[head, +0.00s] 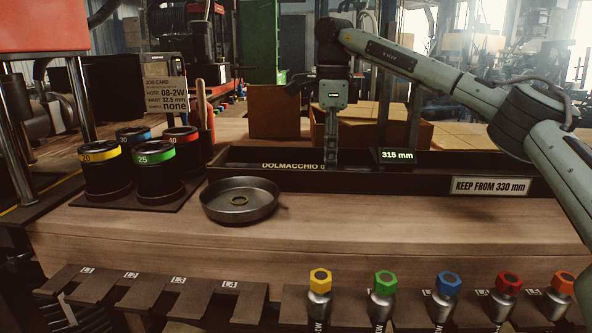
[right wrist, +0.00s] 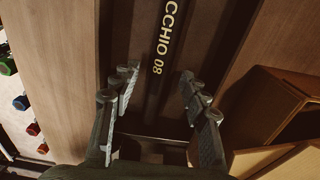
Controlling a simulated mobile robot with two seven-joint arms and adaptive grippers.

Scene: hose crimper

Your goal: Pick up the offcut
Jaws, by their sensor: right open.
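The offcut, a dark hose length with pale lettering ending in "08" (head: 290,166), appears to lie in the long black trough (head: 400,184). In the right wrist view the lettered offcut (right wrist: 164,40) runs lengthwise up the picture. My right gripper (head: 331,160) points down over the trough, at the right of the lettering. Whether the fingertips reach below the trough rim I cannot tell. My left gripper is not in view.
A display reading 315 mm (head: 397,155) stands at the trough, right of the gripper. A sign (head: 490,186) reads KEEP FROM 330 mm. Several marked pots (head: 156,173) stand left; cardboard boxes (head: 345,128) stand behind.

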